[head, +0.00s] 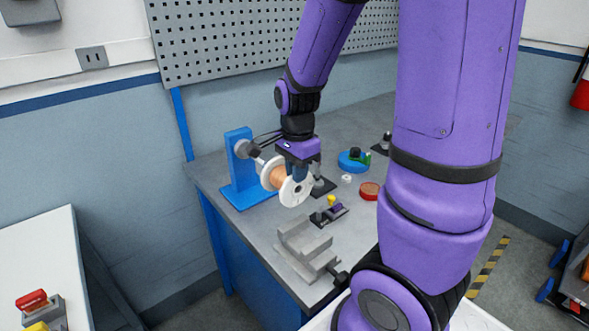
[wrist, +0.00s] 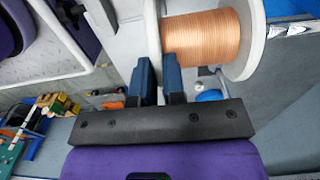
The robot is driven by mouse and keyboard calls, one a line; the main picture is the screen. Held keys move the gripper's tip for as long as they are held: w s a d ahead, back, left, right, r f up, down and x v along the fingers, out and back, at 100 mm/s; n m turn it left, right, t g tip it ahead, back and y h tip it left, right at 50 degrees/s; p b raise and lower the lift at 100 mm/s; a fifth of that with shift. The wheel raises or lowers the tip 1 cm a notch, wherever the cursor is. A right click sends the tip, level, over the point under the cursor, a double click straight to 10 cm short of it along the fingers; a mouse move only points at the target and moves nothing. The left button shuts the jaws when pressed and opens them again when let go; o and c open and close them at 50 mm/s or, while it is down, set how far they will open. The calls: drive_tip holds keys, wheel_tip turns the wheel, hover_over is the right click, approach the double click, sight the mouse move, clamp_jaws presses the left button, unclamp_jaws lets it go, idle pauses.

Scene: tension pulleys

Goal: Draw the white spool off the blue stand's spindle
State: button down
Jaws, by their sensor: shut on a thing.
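The white spool (head: 299,190), wound with copper wire (head: 278,176), is in line with the spindle (head: 259,163) of the blue stand (head: 236,169). A length of spindle shows between the stand and the spool's far flange. I cannot tell whether its tip is inside the spool. My gripper (head: 299,173) is shut on the flange farther from the stand. In the wrist view the blue fingers (wrist: 160,82) straddle the white flange (wrist: 152,38), one on its outer face, one beside the copper winding (wrist: 202,38). The spool's bore is hidden there.
A grey stepped metal block (head: 304,250) and a small dark fixture with a yellow knob (head: 329,211) sit on the bench in front. A red disc (head: 370,190) and a blue round part (head: 351,165) lie to the right. A pegboard (head: 220,45) hangs behind.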

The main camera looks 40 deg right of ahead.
drive_tip(key=shift+s, duration=1.2)
drive_tip(key=shift+s, duration=0.2)
